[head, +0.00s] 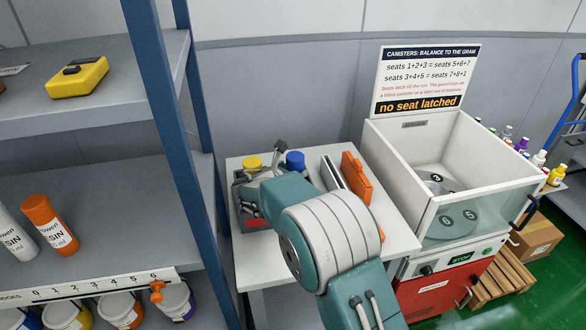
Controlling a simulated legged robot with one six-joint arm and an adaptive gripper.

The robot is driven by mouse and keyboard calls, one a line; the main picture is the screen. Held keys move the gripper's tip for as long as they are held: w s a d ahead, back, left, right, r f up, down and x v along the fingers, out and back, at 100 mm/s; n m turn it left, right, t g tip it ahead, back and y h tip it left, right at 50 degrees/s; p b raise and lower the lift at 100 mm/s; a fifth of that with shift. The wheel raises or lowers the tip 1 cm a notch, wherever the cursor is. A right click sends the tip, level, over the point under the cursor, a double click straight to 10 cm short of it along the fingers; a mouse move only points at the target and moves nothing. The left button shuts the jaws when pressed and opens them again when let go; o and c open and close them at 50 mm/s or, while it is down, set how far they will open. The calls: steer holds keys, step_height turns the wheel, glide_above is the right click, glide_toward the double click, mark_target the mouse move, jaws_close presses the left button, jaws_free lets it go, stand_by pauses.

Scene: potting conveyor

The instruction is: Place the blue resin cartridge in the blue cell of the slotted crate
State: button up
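A blue-topped cylinder (295,160), which looks like the blue resin cartridge, stands upright at the back right of the slotted crate area. My arm hides its lower part, so I cannot tell which cell it is in or whether it is fully seated. The slotted crate (255,225) is dark with a red front patch, on a white table, and is mostly covered by my arm. A yellow-topped cylinder (252,163) stands at its back left. Dark parts of my gripper (279,147) show between the two tops. Its fingers are too hidden to read as open or shut.
An orange case (356,176) stands upright on the table (398,238). Right of it is a white bin-like machine (492,197) with numbered seats; its sign reads "no seat latched". At left, blue-posted shelves hold an orange cartridge (50,224) and a yellow device (78,77).

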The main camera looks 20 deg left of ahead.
steer(key=shift+d+r, duration=0.1)
steer(key=shift+d, duration=0.05)
steer(key=shift+s+r, duration=0.15)
steer(key=v, duration=0.7)
